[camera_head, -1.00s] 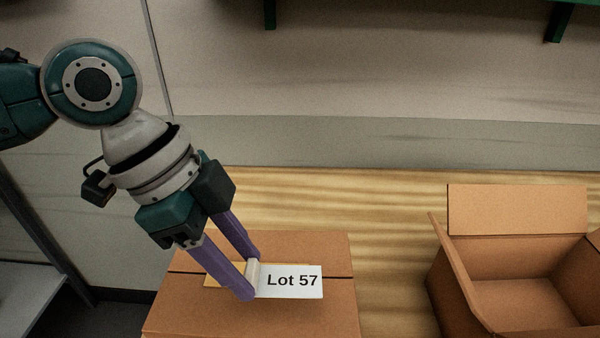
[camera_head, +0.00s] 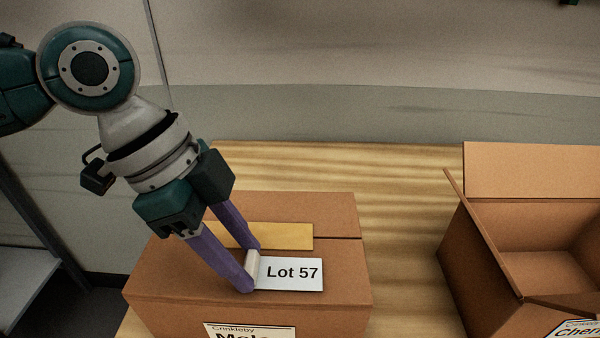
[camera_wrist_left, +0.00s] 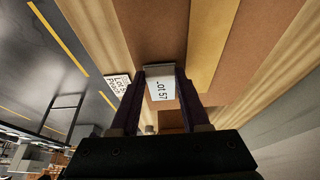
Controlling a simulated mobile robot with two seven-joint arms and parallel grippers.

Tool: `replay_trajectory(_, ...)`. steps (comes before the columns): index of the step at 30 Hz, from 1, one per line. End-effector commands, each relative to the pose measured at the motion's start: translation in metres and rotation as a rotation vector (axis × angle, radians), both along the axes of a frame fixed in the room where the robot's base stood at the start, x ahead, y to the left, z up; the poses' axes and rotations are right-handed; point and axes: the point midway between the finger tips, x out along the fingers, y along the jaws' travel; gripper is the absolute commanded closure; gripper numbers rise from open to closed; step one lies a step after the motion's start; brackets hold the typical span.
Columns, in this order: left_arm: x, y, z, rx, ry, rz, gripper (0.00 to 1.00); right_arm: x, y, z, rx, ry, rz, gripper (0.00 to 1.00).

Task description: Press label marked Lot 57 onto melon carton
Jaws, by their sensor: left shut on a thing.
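My left gripper (camera_head: 250,268) is shut on the small pale tab of a white label (camera_head: 303,273) marked "Lot 57". The label lies flat over the lid of the closed brown melon carton (camera_head: 170,285); I cannot tell if it touches. A white front label (camera_head: 250,332), cut off by the frame, reads "Crinkleby" and "Melo". A yellow-orange rectangle (camera_head: 285,236) lies on the lid, behind the Lot 57 label. In the left wrist view the label (camera_wrist_left: 162,90) shows between the two purple fingers (camera_wrist_left: 160,84). My right gripper is not in view.
An open brown carton (camera_head: 460,250) stands at the right with its flaps up; a label reading "Cher" (camera_head: 575,332) shows at its front. Bare wooden table (camera_head: 400,215) lies between the cartons. A grey wall (camera_head: 400,110) rises behind.

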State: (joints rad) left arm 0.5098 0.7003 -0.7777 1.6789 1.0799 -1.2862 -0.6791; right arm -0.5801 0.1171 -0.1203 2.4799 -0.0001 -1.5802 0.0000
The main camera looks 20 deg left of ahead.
Motion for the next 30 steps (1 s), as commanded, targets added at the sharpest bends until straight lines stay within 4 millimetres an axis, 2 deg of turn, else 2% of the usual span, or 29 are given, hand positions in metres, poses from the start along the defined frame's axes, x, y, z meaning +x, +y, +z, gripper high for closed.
replay_trajectory(26,0.0001,0.0001,-0.0040,0.000,-0.001,0.000,1.00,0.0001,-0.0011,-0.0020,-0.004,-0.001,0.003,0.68)
replay_trajectory(30,0.0001,0.0002,-0.0041,0.001,0.000,0.000,0.86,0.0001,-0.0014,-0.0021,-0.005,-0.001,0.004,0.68)
